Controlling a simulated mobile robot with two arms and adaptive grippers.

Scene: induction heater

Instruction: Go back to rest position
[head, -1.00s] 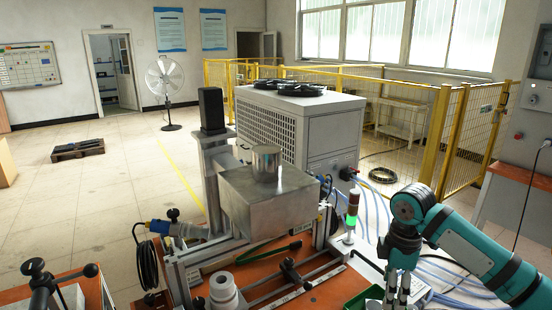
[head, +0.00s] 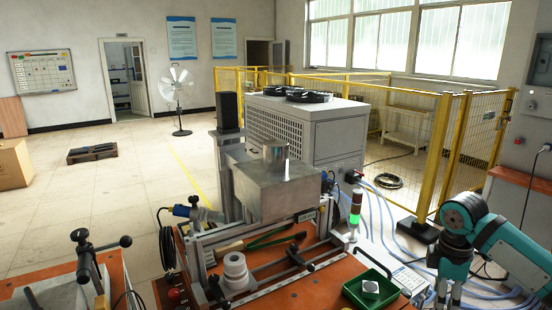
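My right arm comes in at the right edge. Its gripper (head: 447,294) points down at the right end of the orange table, beside a white panel with markings. The fingers are small and partly cut off by the bottom edge, so I cannot tell whether they are open or shut. No held object shows. My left gripper is not in view. The induction heater (head: 274,186) is a metal box with a cylinder (head: 275,151) on top, set in a frame on the table.
A green tray (head: 352,291) with a small pale piece (head: 370,287) in it lies left of my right gripper. White stacked rings (head: 235,270) stand on the table, and a signal light (head: 355,212) shows green. Blue hoses (head: 375,212) run behind; yellow fencing (head: 437,160) stands beyond.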

